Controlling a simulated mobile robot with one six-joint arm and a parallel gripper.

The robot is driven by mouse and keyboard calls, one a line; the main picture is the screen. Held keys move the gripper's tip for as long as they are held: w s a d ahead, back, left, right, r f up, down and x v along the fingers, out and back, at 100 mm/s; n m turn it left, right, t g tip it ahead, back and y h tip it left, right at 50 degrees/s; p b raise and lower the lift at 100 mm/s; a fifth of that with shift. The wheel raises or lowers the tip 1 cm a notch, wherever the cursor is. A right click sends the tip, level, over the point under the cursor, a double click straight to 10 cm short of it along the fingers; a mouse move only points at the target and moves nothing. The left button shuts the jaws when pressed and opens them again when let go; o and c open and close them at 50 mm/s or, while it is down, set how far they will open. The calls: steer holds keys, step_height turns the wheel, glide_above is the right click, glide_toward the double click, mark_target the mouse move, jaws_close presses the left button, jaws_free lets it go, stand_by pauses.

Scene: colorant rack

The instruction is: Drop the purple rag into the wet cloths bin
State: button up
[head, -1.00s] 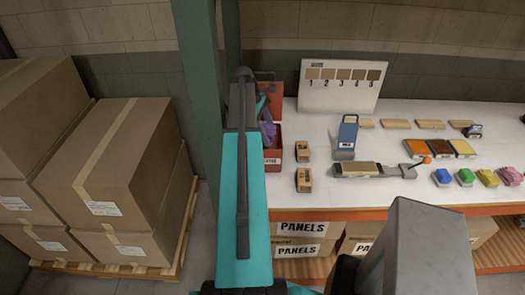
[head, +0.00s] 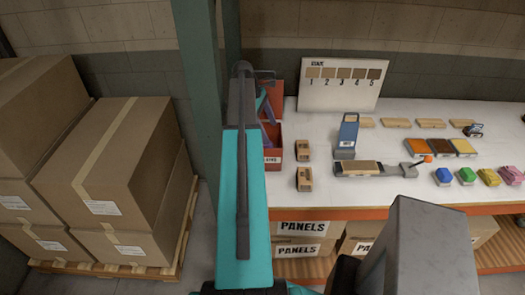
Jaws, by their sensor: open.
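The red bin (head: 272,158) stands at the left end of the white bench, with a partly hidden white label on its front and its red lid (head: 277,92) raised behind it. My gripper (head: 267,108) is open above the bin's mouth, and my own teal arm covers most of it and the bin's left side.
A green post (head: 204,90) rises close to the left of my arm. Two small wooden blocks (head: 303,150) and a blue-grey holder (head: 347,136) stand right of the bin. A numbered sample board (head: 338,84) is behind. Large cartons (head: 105,165) fill the left.

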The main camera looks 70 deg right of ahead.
steer(key=s+a+r+b, duration=0.2)
steer(key=s+a+b, duration=0.1)
steer(key=a, duration=0.4)
steer(key=s+a+r+b, duration=0.1)
steer(key=s+a+b, duration=0.1)
steer(key=a, duration=0.6)
steer(key=shift+s+r+b, duration=0.35)
steer(key=shift+s+b, duration=0.05)
steer(key=shift+b, duration=0.4)
stand_by(0.7)
